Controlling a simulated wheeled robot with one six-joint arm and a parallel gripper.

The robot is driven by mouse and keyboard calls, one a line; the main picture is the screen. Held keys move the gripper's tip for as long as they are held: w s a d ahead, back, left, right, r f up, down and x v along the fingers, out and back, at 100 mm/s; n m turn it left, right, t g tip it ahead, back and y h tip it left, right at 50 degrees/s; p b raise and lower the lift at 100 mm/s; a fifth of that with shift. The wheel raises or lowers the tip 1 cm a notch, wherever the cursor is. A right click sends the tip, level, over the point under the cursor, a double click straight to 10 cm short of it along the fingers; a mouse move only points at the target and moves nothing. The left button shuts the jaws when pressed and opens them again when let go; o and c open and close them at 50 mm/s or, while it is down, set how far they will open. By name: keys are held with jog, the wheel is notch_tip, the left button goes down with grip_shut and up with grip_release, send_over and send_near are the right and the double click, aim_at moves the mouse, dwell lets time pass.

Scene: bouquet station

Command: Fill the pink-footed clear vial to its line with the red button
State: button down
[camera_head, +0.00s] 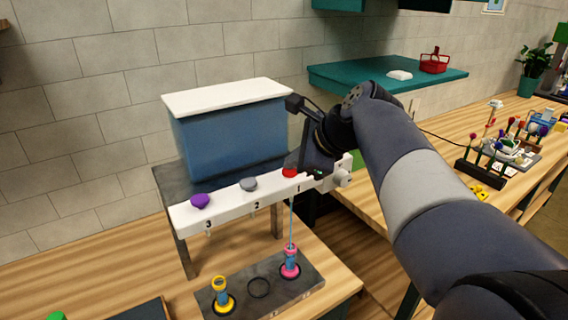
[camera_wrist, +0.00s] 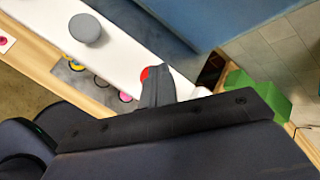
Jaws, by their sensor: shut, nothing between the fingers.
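The red button (camera_head: 290,172) sits on the white bar above the number 1. My gripper (camera_head: 303,166) is shut and empty, its tips at the red button and partly covering it. The wrist view shows my gripper (camera_wrist: 156,84) over the red button (camera_wrist: 144,74). A thin blue stream (camera_head: 291,222) runs from under the bar down into the pink-footed clear vial (camera_head: 290,262). The vial stands upright in the right place of the dark rack (camera_head: 312,272). Blue shows inside it, but the level against its line is too small to tell.
A grey button (camera_head: 248,184) and a purple button (camera_head: 200,201) sit left of the red one. A blue tank (camera_head: 230,140) with a white lid stands behind the bar. A yellow-footed vial (camera_head: 222,300) stands at the rack's left; the middle place (camera_head: 259,288) is empty.

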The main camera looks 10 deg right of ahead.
jog(key=shift+r+p, duration=1)
jog(key=shift+p, duration=0.1)
notch_tip(320, 180, up, 5)
jog(key=p, duration=0.5)
dwell(2.9)
